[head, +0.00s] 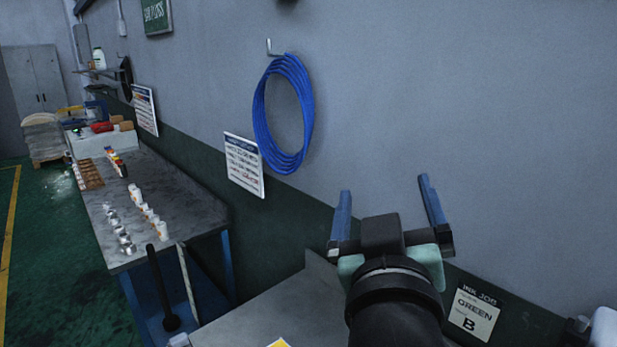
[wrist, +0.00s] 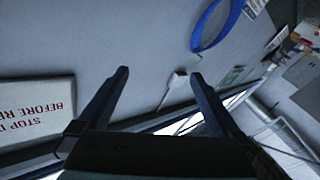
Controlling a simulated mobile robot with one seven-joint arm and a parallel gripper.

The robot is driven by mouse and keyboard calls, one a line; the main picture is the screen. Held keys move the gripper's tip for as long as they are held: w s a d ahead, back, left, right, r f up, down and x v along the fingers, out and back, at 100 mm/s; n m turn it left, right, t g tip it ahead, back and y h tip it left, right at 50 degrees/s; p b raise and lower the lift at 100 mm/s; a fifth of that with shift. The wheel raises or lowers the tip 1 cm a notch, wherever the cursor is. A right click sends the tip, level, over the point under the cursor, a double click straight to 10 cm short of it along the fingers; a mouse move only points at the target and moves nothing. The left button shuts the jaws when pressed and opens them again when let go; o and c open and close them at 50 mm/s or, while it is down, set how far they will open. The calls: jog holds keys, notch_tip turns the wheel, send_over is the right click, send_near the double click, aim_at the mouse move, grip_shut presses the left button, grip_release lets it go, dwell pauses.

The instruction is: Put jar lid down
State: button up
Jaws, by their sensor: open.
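My gripper (head: 386,212) is raised in front of the grey wall in the head view, with its two blue fingers spread wide and pointing up. It also shows in the wrist view (wrist: 158,85), open, with nothing between the fingers. I cannot make out a jar lid for certain in either view. Several small silver round pieces (head: 119,232) stand in a row on the far workbench, too small to tell whether any is a lid.
The grey workbench (head: 185,205) at left also carries several white bottles (head: 147,212). A nearer grey tabletop (head: 265,312) lies below my gripper, mostly bare where visible. A blue hose coil (head: 262,120) hangs on the wall.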

jog(key=s+a+r+t+y+b, duration=0.1)
jog(key=s+a+r+t, duration=0.3)
jog(key=r, duration=0.4)
jog(key=s+a+r+m+t+y+b, duration=0.1)
jog(key=s+a+r+t, duration=0.3)
jog(key=s+r, duration=0.4)
jog(key=shift+a+r+y, duration=0.3)
jog(key=shift+a+y, duration=0.55)
jog(key=shift+y, duration=0.05)
jog(key=shift+r, duration=0.15)
jog(key=shift+c, duration=0.2)
